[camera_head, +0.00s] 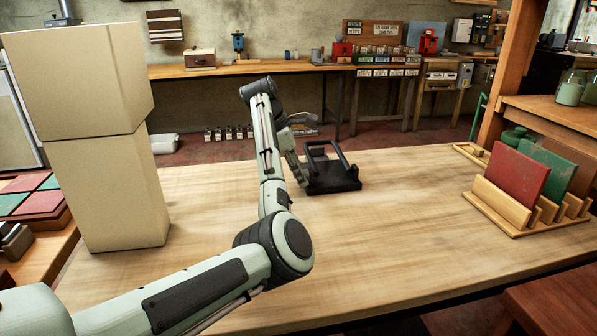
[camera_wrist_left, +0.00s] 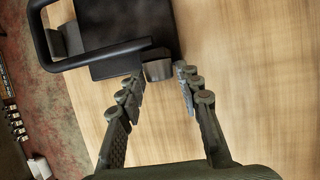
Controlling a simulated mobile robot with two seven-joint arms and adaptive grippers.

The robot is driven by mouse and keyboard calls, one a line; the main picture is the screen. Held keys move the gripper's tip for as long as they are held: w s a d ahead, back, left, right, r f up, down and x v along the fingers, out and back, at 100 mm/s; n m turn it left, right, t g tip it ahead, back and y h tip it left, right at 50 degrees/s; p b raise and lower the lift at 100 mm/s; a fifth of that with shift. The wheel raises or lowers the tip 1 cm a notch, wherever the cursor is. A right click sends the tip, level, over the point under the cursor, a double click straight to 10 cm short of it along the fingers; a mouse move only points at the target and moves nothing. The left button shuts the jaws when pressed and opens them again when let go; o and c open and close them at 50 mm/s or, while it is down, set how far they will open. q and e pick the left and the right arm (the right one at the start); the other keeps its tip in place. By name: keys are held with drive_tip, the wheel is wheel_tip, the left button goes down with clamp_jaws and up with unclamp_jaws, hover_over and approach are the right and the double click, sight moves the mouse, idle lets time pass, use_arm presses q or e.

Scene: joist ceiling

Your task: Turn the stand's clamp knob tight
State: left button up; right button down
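The stand is a black plate with a black bar frame (camera_head: 333,180), standing on the wooden table just right of my left gripper (camera_head: 301,172). In the left wrist view the stand (camera_wrist_left: 118,22) fills the top left. A short grey-brown knob (camera_wrist_left: 158,71) sticks out from the stand's near edge. My left gripper (camera_wrist_left: 160,82) is open, with one fingertip on either side of the knob. I cannot tell whether either finger touches it. In the head view I cannot make out the knob beside the gripper. My right gripper is not in view.
A tall stack of beige boxes (camera_head: 105,190) stands on the left of the table (camera_head: 400,240). A wooden rack (camera_head: 500,215) with a red and a green panel stands at the right. The tabletop between stand and rack is clear.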

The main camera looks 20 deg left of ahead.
use_arm(q)
clamp_jaws()
drive_tip(key=shift+s+d+f+t+y, duration=0.2)
drive_tip(key=shift+t+y, duration=0.3)
drive_tip(key=shift+t, duration=0.3)
drive_tip(key=shift+m+t+y, duration=0.5)
drive_tip(key=shift+t, duration=0.5)
drive_tip(key=o, duration=0.5)
unclamp_jaws()
drive_tip(key=shift+r, duration=0.1)
drive_tip(key=shift+s+r, duration=0.1)
drive_tip(key=v, duration=1.1)
drive_tip(key=shift+s+r, duration=0.25)
drive_tip(key=shift+r, duration=0.1)
